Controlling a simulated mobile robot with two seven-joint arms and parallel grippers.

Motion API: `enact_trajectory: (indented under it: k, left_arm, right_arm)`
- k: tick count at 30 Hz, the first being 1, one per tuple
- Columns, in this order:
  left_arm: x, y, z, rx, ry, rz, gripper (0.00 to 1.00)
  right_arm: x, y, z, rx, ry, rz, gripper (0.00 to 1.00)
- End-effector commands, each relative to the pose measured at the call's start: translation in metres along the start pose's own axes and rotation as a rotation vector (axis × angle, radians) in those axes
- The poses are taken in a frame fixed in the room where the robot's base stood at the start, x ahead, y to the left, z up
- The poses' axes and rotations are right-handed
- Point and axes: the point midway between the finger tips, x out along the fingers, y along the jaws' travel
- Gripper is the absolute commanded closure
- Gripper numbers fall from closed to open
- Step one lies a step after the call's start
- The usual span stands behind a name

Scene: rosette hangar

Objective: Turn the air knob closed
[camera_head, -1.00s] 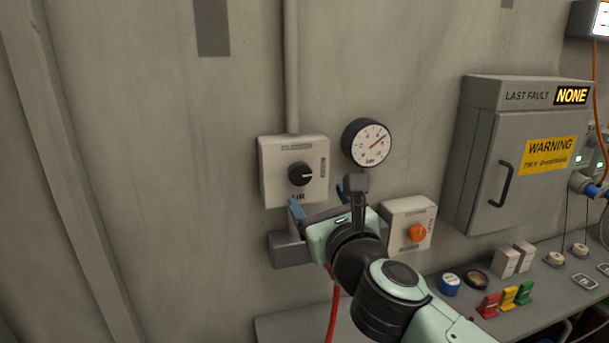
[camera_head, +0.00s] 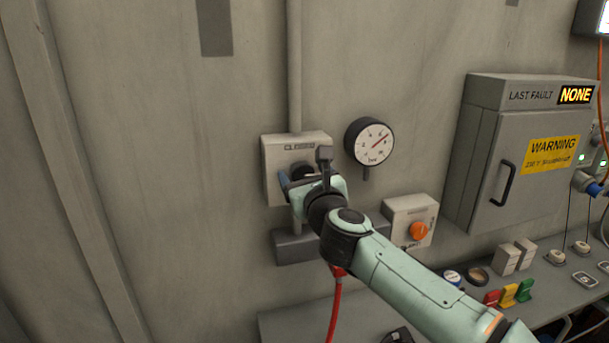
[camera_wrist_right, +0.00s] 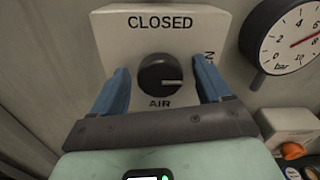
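The black air knob (camera_wrist_right: 159,74) sits on a pale wall box (camera_head: 272,148) marked CLOSED at the top and AIR below the knob. In the right wrist view its white mark points to the right, towards a partly hidden label at the box's right side. My right gripper (camera_wrist_right: 163,86) is open, with one blue finger on each side of the knob and a visible gap on both sides. In the head view the right gripper (camera_head: 302,177) is in front of the box and hides most of the knob (camera_head: 301,168). My left gripper is not in view.
A round bar gauge (camera_head: 369,142) hangs right of the air box. A box with an orange knob (camera_head: 419,231) is lower right. A grey cabinet (camera_head: 520,150) stands further right, above a bench with small coloured items (camera_head: 508,295). The wall on the left is bare.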

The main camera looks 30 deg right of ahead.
Motion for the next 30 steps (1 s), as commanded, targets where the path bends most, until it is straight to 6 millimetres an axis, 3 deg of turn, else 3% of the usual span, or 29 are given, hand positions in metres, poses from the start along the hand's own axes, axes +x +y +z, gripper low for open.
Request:
enact_trajectory:
  k: [1, 5, 17, 30]
  left_arm:
    - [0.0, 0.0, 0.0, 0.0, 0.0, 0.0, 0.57]
    - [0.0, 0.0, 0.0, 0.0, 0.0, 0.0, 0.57]
    - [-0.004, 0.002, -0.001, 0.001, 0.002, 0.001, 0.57]
    - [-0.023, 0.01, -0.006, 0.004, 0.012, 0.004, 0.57]
  right_arm:
    - [0.0, 0.0, 0.0, 0.0, 0.0, 0.0, 0.35]
    - [0.0, 0.0, 0.0, 0.0, 0.0, 0.0, 0.78]
    - [0.0, 0.0, 0.001, -0.054, 0.0, 0.0, 0.78]
    - [0.0, 0.001, 0.002, -0.396, -0.001, 0.001, 0.78]
